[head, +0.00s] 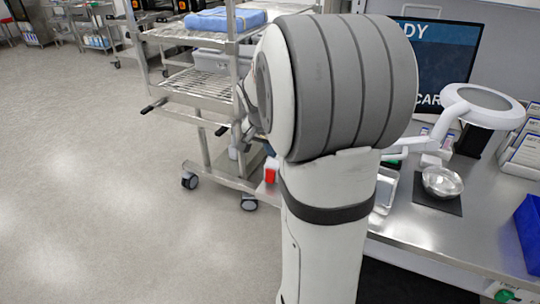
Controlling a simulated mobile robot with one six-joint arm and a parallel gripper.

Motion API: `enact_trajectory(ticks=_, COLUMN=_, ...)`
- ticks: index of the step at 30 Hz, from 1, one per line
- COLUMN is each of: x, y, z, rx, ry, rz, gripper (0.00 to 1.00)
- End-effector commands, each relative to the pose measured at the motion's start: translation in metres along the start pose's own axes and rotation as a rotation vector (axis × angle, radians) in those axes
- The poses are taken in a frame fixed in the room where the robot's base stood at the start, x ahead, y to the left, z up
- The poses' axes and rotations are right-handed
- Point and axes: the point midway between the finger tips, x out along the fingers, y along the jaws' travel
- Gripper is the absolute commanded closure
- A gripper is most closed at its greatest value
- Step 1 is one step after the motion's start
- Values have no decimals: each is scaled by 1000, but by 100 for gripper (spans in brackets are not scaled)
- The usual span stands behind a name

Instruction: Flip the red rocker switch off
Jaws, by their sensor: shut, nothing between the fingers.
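A small red piece (270,175) with a paler top shows just left of my arm, low beside the cart. It is too small and too partly covered to tell whether it is the rocker switch or which way it is set. No other red switch can be made out. My large white and grey arm fills the middle of the head view and hides what is behind it. My gripper cannot be made out; some grey parts show at the arm's left edge, but I cannot tell what they are.
A wheeled wire-shelf cart (200,85) with a folded blue cloth (225,19) stands behind, left of my arm. A steel counter (440,235) at right holds a metal bowl (443,182), a ring lamp (484,102) and a blue bin (530,233). The floor at left is clear.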

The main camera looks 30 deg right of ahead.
Motion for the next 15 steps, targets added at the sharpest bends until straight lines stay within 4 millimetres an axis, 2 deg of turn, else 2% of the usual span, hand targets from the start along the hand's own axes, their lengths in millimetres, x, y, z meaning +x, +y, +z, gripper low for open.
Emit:
enact_trajectory(ticks=1, x=-14, y=-1, z=-3, rx=1, ry=7, rz=-6, gripper=100)
enact_trajectory(ticks=7, x=-58, y=-1, z=-9, rx=2, ry=5, rz=-5, gripper=100)
enact_trajectory(ticks=12, x=-83, y=0, z=-12, rx=1, ry=2, rz=-3, gripper=100)
enact_trajectory(ticks=15, x=-90, y=0, z=-13, rx=1, ry=1, rz=-3, gripper=100)
